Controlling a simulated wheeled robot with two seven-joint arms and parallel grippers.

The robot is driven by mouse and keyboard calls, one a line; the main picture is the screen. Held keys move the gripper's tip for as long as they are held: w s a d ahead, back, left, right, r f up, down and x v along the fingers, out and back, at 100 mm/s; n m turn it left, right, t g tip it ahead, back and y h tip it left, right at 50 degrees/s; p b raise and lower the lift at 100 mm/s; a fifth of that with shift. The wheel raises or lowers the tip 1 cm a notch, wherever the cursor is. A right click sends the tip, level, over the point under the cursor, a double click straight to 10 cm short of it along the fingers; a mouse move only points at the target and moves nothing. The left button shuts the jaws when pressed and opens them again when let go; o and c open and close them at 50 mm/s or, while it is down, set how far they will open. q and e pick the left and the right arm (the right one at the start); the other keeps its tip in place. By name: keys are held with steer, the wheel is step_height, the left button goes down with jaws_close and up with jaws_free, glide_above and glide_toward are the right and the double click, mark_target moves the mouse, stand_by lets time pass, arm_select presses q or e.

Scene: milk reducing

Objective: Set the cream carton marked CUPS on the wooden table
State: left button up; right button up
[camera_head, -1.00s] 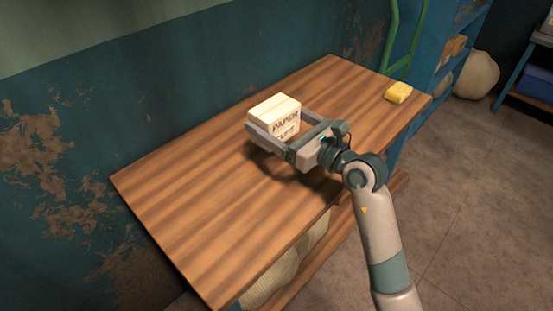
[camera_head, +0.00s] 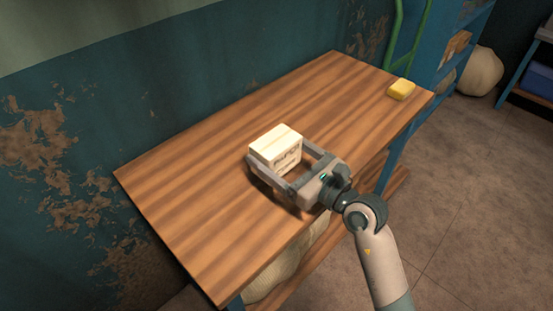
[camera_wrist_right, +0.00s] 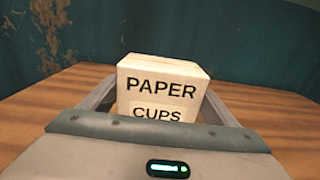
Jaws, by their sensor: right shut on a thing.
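The cream carton (camera_head: 276,144) is a small box, and its front reads PAPER CUPS in the right wrist view (camera_wrist_right: 160,85). My right gripper (camera_head: 277,165) is shut on the carton, with one finger along each side. The carton is upright at the middle of the wooden table (camera_head: 205,185), low at its surface. Its underside is hidden by the gripper, so I cannot tell whether it touches the wood. My left gripper is not in view.
A yellow block (camera_head: 401,89) lies at the table's far right corner. A peeling teal wall (camera_head: 150,110) runs along the back edge. The tabletop left and right of the carton is clear. A pale sack (camera_head: 290,275) shows beneath the table.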

step_height(320, 180, down, 3)
steer(key=shift+r, duration=0.1)
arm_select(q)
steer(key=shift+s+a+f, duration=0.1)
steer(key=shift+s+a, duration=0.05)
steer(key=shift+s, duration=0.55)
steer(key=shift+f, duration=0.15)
arm_select(e)
steer(key=o, duration=1.2)
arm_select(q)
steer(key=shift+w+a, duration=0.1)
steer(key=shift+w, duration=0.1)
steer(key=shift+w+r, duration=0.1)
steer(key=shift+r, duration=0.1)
